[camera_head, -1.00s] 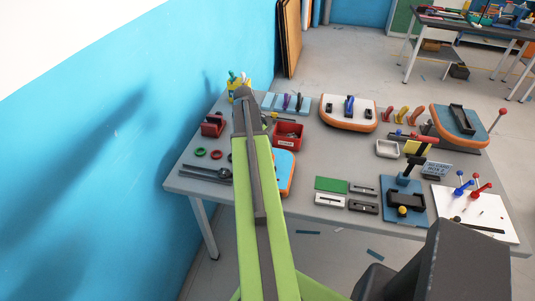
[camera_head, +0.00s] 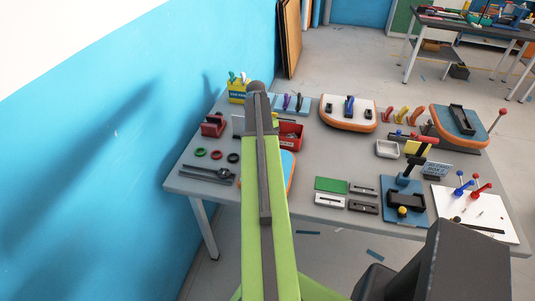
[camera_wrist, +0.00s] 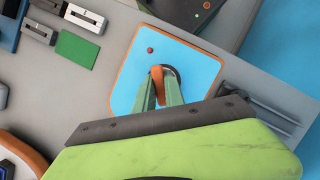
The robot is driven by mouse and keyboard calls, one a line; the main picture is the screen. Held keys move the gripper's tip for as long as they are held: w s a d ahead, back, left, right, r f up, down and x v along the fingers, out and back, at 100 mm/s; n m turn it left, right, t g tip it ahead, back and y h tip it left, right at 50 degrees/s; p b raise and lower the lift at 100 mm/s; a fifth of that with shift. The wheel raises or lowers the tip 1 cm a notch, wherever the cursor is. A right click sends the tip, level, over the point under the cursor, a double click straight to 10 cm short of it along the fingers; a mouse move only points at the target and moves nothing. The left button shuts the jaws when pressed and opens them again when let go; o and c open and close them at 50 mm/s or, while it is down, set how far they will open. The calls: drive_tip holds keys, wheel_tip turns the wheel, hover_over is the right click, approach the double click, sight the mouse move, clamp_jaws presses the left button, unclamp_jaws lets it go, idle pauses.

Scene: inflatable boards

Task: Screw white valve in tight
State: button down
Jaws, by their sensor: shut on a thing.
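My gripper (camera_wrist: 160,80) is shut on a small orange piece (camera_wrist: 157,88), seen between its green fingers in the wrist view. The fingertips are over a blue inflatable board with an orange rim (camera_wrist: 200,80), beside a dark round fitting (camera_wrist: 171,72). I cannot tell whether the orange piece touches the fitting. A small red dot (camera_wrist: 150,50) is on the board. The board (camera_head: 288,168) is mostly hidden behind my arm in the head view, and the gripper is hidden there. I cannot make out a white valve in either view.
The grey table holds a red bin (camera_head: 291,134), green, red and black rings (camera_head: 217,155), and a green block (camera_head: 331,184). A white and orange board (camera_head: 347,122) and a blue board (camera_head: 459,133) lie further back. A blue clamp stand (camera_head: 403,205) is on the right.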

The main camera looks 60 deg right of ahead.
drive_tip(key=m+y, duration=0.1)
drive_tip(key=m, duration=0.2)
drive_tip(key=shift+s+t, duration=0.15)
drive_tip(key=shift+t, duration=0.25)
drive_tip(key=shift+a+m, duration=0.1)
drive_tip(key=shift+m, duration=0.2)
drive_tip(key=shift+a, duration=0.1)
drive_tip(key=m+t, duration=0.1)
drive_tip(key=m, duration=0.2)
drive_tip(key=shift+y, duration=0.4)
drive_tip(key=shift+m, duration=0.3)
drive_tip(key=m+t, duration=0.1)
drive_tip(key=m, duration=0.2)
drive_tip(key=shift+t, duration=0.3)
